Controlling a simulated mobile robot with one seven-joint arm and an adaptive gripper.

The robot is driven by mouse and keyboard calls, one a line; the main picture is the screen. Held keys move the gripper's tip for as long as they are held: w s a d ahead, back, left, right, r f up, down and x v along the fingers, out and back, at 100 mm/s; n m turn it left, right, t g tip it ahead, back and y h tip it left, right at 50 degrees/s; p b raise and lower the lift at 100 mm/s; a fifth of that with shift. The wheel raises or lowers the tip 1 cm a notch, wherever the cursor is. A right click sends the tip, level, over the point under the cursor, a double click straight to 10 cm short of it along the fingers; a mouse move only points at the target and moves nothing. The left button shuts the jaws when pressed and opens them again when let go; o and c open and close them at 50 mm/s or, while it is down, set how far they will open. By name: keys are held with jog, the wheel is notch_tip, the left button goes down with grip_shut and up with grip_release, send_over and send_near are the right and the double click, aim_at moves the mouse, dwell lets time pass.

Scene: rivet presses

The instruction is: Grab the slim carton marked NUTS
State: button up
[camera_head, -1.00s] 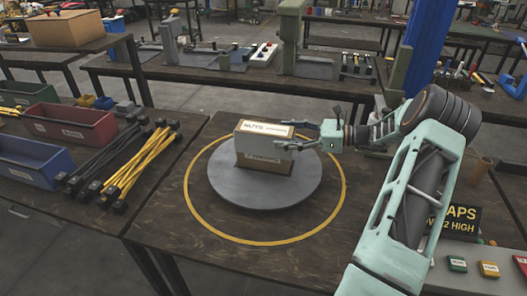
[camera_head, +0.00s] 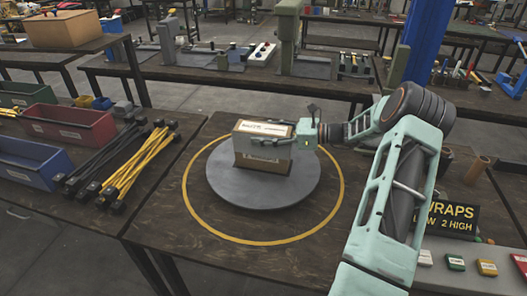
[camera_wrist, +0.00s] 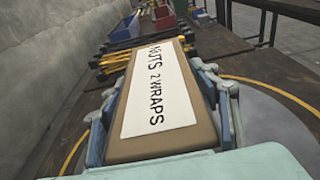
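The slim brown carton marked NUTS (camera_head: 262,130) stands upright on a round grey turntable (camera_head: 225,187), its white label facing up. In the wrist view the carton (camera_wrist: 162,140) fills the middle, with "NUTS 2 WRAPS" on the label. My gripper (camera_head: 290,142) reaches it from the right. Its fingers lie along the carton's two long sides, close against them in the wrist view. I cannot tell whether they press on it. The carton's lower part is hidden in the wrist view, and the fingertips are mostly hidden in the head view.
A yellow ring (camera_head: 188,205) surrounds the turntable. Black and yellow bars (camera_head: 135,165) lie on the left bench, beside a red bin (camera_head: 68,127) and a blue bin (camera_head: 30,165). A black WRAPS sign (camera_head: 450,217) and small coloured blocks are at the right.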

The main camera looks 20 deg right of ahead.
jog(key=c, duration=1.2)
jog(key=shift+r, duration=0.15)
grip_shut()
